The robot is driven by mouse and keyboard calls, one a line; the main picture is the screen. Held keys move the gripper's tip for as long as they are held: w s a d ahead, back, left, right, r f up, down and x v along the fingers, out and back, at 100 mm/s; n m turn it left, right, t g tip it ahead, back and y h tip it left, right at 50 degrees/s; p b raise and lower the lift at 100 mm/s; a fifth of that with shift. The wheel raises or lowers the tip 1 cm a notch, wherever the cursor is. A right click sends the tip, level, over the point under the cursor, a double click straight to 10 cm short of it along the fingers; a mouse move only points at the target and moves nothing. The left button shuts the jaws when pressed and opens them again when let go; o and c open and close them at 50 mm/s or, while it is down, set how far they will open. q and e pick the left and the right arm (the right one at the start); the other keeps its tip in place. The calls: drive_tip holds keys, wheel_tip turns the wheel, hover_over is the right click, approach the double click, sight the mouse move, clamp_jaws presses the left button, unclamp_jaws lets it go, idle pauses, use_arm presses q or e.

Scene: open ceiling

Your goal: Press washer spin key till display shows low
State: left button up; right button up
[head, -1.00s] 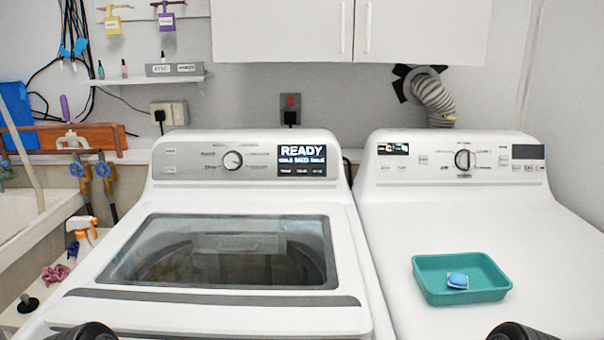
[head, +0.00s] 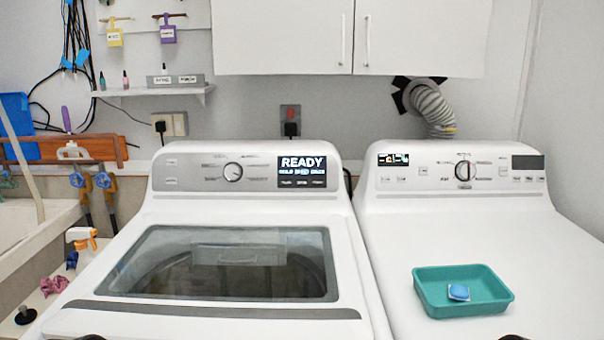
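The white top-load washer (head: 70,322) stands at left centre with its glass lid (head: 225,265) shut. Its grey panel has a round dial (head: 233,172) and a dark display (head: 302,172). The display reads READY in large letters, with a row of smaller words under it too blurred to read surely. A row of small key labels (head: 302,182) lies below; I cannot tell which is the spin key. Only small dark tips of my own arms show at the bottom edge, in front of the machines and far from the panel. Neither gripper's fingers can be seen.
A white dryer (head: 395,250) stands to the right, with a teal tray (head: 430,300) holding a blue-and-white item (head: 459,292) on top. White cabinets (head: 280,40) hang above. A sink (head: 30,225) and an orange-and-white spray bottle (head: 82,238) are at left. The space before the washer panel is clear.

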use_arm(q)
drive_tip(key=shift+c, duration=0.5)
clamp_jaws()
idle(1.3)
